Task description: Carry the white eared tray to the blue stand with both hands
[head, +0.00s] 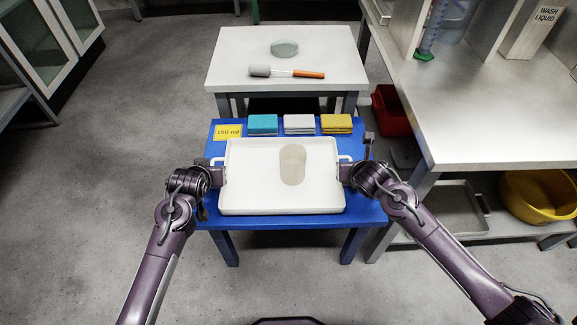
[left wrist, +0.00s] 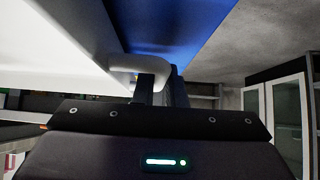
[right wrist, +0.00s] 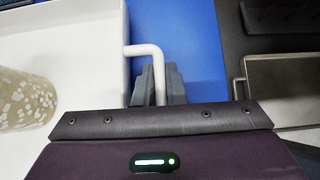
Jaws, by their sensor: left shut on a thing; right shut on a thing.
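I cannot tell whether the tray touches the stand's top. My left gripper (head: 217,175) is shut on the tray's left ear, and the ear also shows in the left wrist view (left wrist: 130,61). My right gripper (head: 346,172) is shut on the right ear, a white bent handle (right wrist: 143,49) in the right wrist view. In that view the speckled cylinder (right wrist: 25,100) is at the left edge.
Teal (head: 262,125), white (head: 298,124) and yellow (head: 336,124) stacks and a yellow "150 ml" label (head: 228,132) lie along the stand's back edge. Behind is a white table (head: 235,60) with a brush (head: 285,72) and a round dish (head: 284,48). A workbench (head: 480,130) stands right.

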